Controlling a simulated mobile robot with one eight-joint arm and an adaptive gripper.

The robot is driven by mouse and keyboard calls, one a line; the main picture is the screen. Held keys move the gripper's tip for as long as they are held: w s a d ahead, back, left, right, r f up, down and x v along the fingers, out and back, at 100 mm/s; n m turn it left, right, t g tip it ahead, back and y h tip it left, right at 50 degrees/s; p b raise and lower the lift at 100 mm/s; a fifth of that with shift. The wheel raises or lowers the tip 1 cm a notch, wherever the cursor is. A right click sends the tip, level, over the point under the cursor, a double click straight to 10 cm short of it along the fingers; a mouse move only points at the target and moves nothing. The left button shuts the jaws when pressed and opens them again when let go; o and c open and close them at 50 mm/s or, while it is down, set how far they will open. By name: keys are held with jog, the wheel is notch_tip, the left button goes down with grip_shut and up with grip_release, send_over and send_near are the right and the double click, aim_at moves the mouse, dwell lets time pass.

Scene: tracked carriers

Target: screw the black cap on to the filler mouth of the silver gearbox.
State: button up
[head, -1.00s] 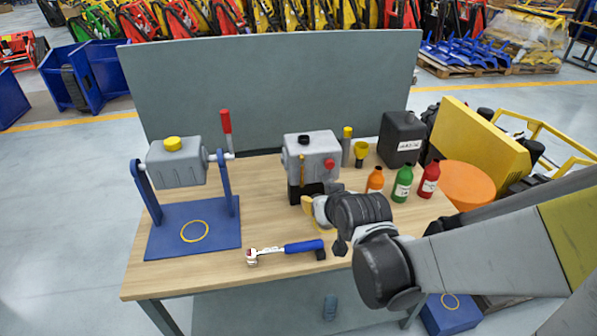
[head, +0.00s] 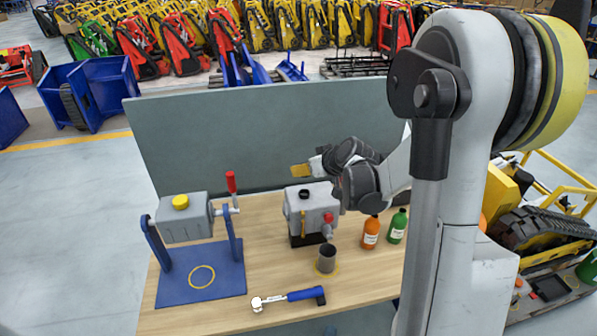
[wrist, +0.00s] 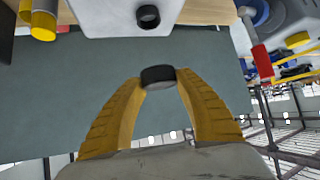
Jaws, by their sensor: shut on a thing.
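The silver gearbox (head: 322,208) stands upright on the bench, right of centre in the head view. Its dark filler mouth (head: 304,195) is on its top; in the wrist view the mouth (wrist: 148,16) is at the top of the picture. My gripper (head: 300,170) is above the gearbox in the head view, its yellow fingers pointing left. In the wrist view my gripper (wrist: 159,82) is shut on the black cap (wrist: 158,77) at its fingertips. The cap is apart from the mouth. The head view does not clearly show the cap.
A grey drum with a yellow cap (head: 181,202) and red lever (head: 231,182) sits in a blue stand at left. A blue-handled wrench (head: 300,296), dark cup (head: 326,258), orange bottle (head: 370,232) and green bottle (head: 398,226) stand or lie on the bench. A grey panel (head: 240,135) rises behind.

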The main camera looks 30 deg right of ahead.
aim_at(302, 190)
jog(key=shift+f, duration=0.1)
notch_tip(302, 190, down, 6)
jog(key=b, duration=0.5)
jog(key=shift+b, duration=0.3)
jog(key=shift+f+b, duration=1.3)
jog(key=shift+b, duration=0.45)
dwell(1.6)
jog(key=o, duration=0.9)
jog(key=shift+o, duration=0.2)
jog(key=a+v, duration=0.1)
jog(key=v, duration=1.1)
jog(key=shift+d, duration=0.5)
